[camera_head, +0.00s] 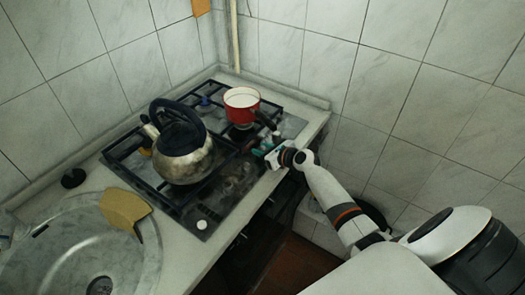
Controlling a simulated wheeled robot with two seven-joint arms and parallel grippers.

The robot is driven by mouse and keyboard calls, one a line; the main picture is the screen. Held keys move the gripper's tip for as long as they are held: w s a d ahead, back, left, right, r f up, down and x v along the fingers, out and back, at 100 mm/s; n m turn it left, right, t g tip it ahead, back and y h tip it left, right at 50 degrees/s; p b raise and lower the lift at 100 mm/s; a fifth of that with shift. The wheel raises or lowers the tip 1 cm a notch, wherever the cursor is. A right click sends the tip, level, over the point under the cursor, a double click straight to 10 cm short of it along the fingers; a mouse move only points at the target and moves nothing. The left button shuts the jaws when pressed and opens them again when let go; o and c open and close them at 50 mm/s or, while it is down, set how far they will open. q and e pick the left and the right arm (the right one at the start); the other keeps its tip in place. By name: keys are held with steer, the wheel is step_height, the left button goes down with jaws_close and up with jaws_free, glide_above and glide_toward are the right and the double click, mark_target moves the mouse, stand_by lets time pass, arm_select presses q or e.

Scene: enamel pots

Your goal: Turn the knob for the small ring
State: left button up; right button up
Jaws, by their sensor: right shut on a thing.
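The black gas hob (215,215) is set in a grey counter, with its control side facing the right front. A pale round knob (202,224) shows near its front corner. My right gripper (270,152) reaches in from the right, low at the hob's right front edge. It is shut on what seems to be a knob there, mostly hidden by the fingers. A red enamel pot (241,108) with a white inside stands on the back right burner. Its dark handle points toward my gripper. Which ring is the small one is hard to tell. My left gripper is out of view.
A steel kettle (183,165) with a dark handle stands on the front left of the hob. A round sink (85,245) with a tan board or cloth (125,209) on its rim lies to the left. Tiled walls close off the back and right.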

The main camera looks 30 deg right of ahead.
steer(key=n+g+y+b, duration=0.1)
steer(key=n+y+b, duration=0.1)
steer(key=b, duration=0.1)
steer(key=n+y+b, duration=0.2)
steer(key=shift+d+f+n+g+y+b, duration=0.1)
steer(key=shift+f+n+g+y+b, duration=0.1)
steer(key=shift+n+g+y+b, duration=0.15)
steer(key=shift+r+n+g+y+b, duration=0.15)
steer(key=shift+n+g+y+b, duration=1.65)
steer(key=shift+n+b, duration=0.2)
steer(key=shift+r, duration=0.1)
steer(key=shift+g, duration=0.25)
steer(key=o, duration=1)
steer(key=shift+c, duration=0.2)
steer(key=b+v, duration=0.1)
steer(key=v, duration=1.1)
steer(key=shift+s, duration=0.1)
